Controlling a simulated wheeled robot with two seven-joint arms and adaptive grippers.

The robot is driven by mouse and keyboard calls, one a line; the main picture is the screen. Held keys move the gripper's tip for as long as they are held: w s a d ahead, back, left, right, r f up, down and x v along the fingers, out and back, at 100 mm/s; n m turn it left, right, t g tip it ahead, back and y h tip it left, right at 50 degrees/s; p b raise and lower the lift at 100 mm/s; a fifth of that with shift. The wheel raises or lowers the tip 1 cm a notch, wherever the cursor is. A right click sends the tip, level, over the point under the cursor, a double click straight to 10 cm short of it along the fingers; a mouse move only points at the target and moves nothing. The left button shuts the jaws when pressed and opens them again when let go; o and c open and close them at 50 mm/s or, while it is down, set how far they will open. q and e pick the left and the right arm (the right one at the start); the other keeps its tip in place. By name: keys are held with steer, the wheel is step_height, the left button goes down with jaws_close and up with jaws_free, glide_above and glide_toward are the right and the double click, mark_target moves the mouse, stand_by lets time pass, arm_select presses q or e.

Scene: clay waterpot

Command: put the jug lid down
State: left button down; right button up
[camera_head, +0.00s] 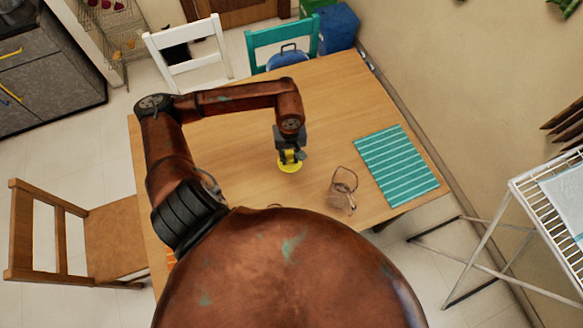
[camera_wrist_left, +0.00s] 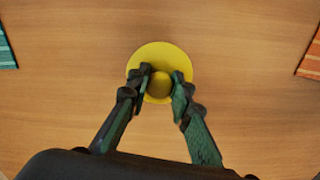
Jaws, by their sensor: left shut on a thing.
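The yellow jug lid (camera_head: 290,166) is at the middle of the wooden table, a flat disc with a round knob. My left gripper (camera_head: 289,152) is right above it, pointing down. In the left wrist view the fingers (camera_wrist_left: 161,86) are closed on the knob of the lid (camera_wrist_left: 157,53) from both sides. I cannot tell whether the lid touches the table. A clear glass jug (camera_head: 344,182) is to the right of the lid, partly hard to make out. My right gripper is not in view.
The wooden table (camera_head: 226,144) is bare around the lid. A teal striped mat (camera_head: 396,168) lies at the right. An orange striped mat shows in the left wrist view (camera_wrist_left: 312,60). Chairs stand at the table's left (camera_head: 110,230) and far side (camera_head: 188,52).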

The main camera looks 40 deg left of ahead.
mark_target(291, 157)
arm_select(q)
steer(key=shift+f, duration=3.4)
steer(key=shift+f+b, duration=0.15)
steer(key=shift+b, duration=0.15)
steer(key=c, duration=1.7)
jaws_free()
steer(key=shift+c, duration=0.2)
step_height(291, 157, up, 12)
steer(key=shift+r+p, duration=0.2)
steer(key=shift+p, duration=0.2)
steer(key=shift+d, duration=0.1)
